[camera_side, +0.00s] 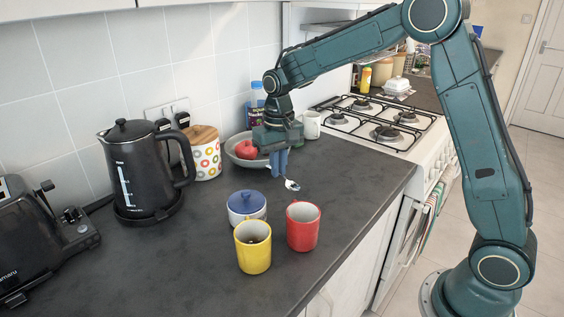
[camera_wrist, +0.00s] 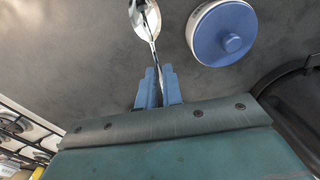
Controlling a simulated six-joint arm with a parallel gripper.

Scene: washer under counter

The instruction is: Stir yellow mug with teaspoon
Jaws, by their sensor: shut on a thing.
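The yellow mug (camera_side: 253,249) stands upright at the front of the dark counter, with something dark inside it. My gripper (camera_side: 279,168) is above the counter, behind and to the right of the yellow mug and apart from it. Its blue fingers are shut on the teaspoon (camera_side: 292,185), whose shiny bowl shows beyond the fingertips. In the wrist view the teaspoon (camera_wrist: 145,20) extends up from between the fingers (camera_wrist: 158,84), with its bowl at the top edge. The yellow mug is not in the wrist view.
A blue-lidded pot (camera_side: 247,207) and a red mug (camera_side: 303,228) stand close to the yellow mug. The pot's lid (camera_wrist: 224,34) shows in the wrist view. A black kettle (camera_side: 142,170), a canister (camera_side: 204,153), a fruit bowl (camera_side: 240,150) and a white mug (camera_side: 311,125) stand behind.

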